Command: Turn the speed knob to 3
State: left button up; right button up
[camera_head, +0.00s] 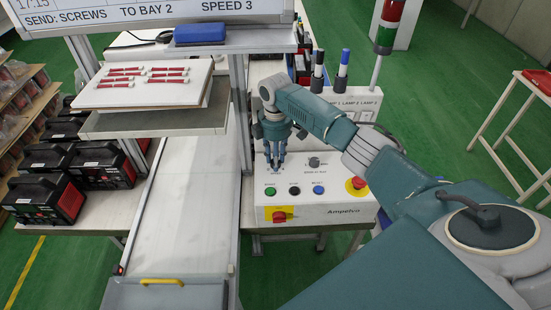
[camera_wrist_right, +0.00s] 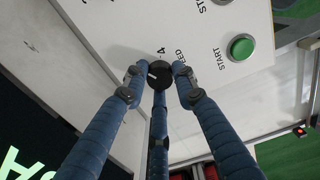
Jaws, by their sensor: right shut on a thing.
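The speed knob (camera_wrist_right: 159,74) is a small black dial with a white pointer mark, on the white control box (camera_head: 320,213). In the wrist view a "4" shows just above it and the word SPEED beside it; other numbers are hidden, so I cannot tell its exact setting. My right gripper (camera_head: 275,163) points down at the box's left part, and its fingers hide the knob in the head view. In the wrist view the blue fingers of my right gripper (camera_wrist_right: 159,77) are closed around the knob. My left gripper is not in view.
A second knob (camera_head: 314,161) sits right of my fingers. Green (camera_head: 270,191), black (camera_head: 295,190) and blue (camera_head: 318,190) buttons lie in front. The sign (camera_head: 170,14) reads SPEED 3.

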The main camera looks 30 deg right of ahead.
jog(key=o, duration=1.2)
jog(key=shift+c, duration=0.2)
jog(key=shift+r, duration=0.35)
notch_tip(320, 180, up, 7)
jog(key=shift+f, duration=0.1)
